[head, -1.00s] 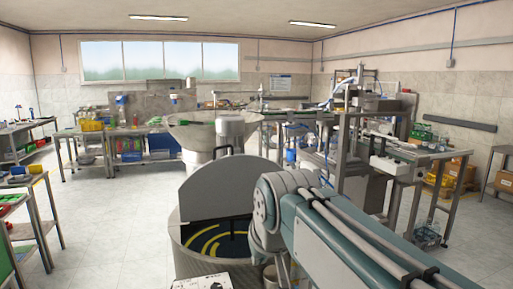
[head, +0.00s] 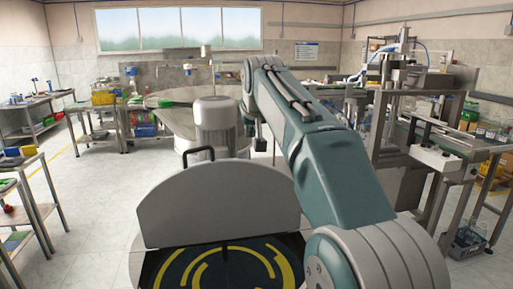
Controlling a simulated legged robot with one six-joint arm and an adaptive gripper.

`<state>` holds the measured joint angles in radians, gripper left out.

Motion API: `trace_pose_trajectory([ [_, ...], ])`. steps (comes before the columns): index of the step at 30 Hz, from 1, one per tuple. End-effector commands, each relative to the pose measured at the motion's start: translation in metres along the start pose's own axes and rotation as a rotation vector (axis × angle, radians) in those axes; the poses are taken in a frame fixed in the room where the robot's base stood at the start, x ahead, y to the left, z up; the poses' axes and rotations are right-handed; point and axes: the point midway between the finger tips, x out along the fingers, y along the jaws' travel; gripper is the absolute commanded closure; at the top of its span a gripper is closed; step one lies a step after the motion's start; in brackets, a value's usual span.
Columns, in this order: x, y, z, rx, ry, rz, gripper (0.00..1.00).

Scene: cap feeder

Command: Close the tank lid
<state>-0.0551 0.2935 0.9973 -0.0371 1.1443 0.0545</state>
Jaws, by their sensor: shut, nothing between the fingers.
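The tank lid (head: 220,208) is a grey half-disc. It stands raised at the back of the tank opening, with its broad face toward me. A dark bar handle (head: 199,152) sits at its top edge. Below and in front of it the round steel tank (head: 137,268) is open at the near side, showing a dark inside with yellow arcs. My arm rises from the lower right, right of the lid, and bends at the top centre beyond it.
A grey motor housing (head: 215,125) stands just behind the lid, before a wide steel bowl (head: 165,120). A machine frame with a conveyor (head: 440,145) stands to the right. Workbenches (head: 30,185) line the left side. The floor left of the tank is clear.

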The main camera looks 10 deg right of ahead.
Motion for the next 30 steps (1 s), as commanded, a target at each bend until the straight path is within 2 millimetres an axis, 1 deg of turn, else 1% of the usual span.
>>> trace_pose_trajectory([
  [4,0.004,-0.004,-0.003,-0.001,0.003,0.001,1.0],
  [7,0.015,-0.006,-0.003,-0.002,0.001,0.002,1.0],
  [15,0.064,0.0,-0.003,0.0,0.0,0.0,1.0],
  [23,0.102,0.001,-0.003,0.001,0.001,-0.001,1.0],
  [24,0.102,0.0,-0.002,0.0,0.004,-0.001,1.0],
  [30,0.088,-0.001,0.012,0.0,0.004,-0.001,1.0],
])
